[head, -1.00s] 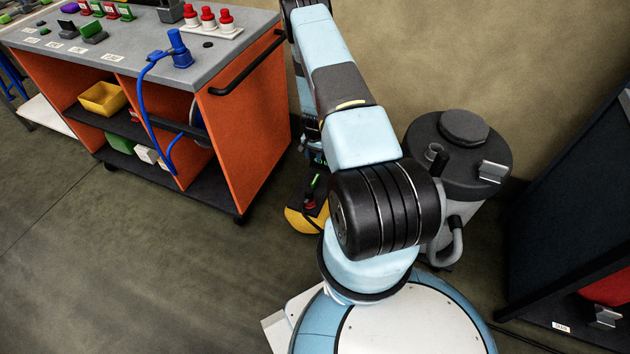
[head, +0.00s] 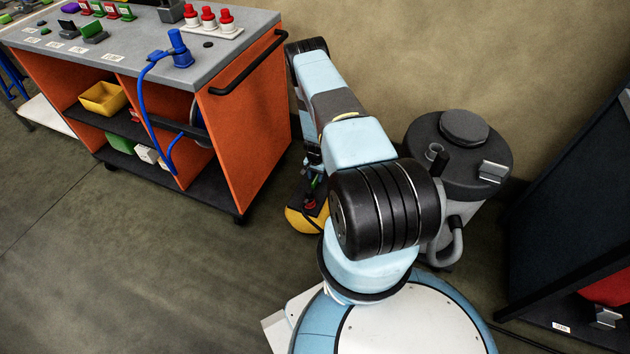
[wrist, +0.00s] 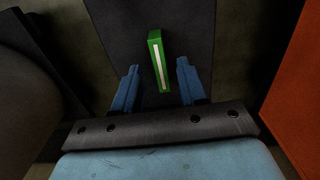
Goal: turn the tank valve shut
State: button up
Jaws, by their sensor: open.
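In the wrist view, a green valve handle (wrist: 155,52) with a white stripe stands over a dark grey surface. My gripper (wrist: 158,67) is open, one blue finger on each side of the handle, with a visible gap to each. The handle's near end lies between the fingertips, and it appears untouched. In the head view, a low yellow and black unit (head: 303,219), apparently the tank, stands on the floor behind my arm. Small red and green parts show on it.
An orange cart (head: 243,135) with a grey top stands to the left, close to my arm. A dark grey canister (head: 470,150) with a hose stands to the right. A wall is behind. A dark cabinet (head: 575,220) is at far right. Open floor lies at lower left.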

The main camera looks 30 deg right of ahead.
aim_at(315, 179)
jog(key=shift+f, duration=1.5)
grip_shut()
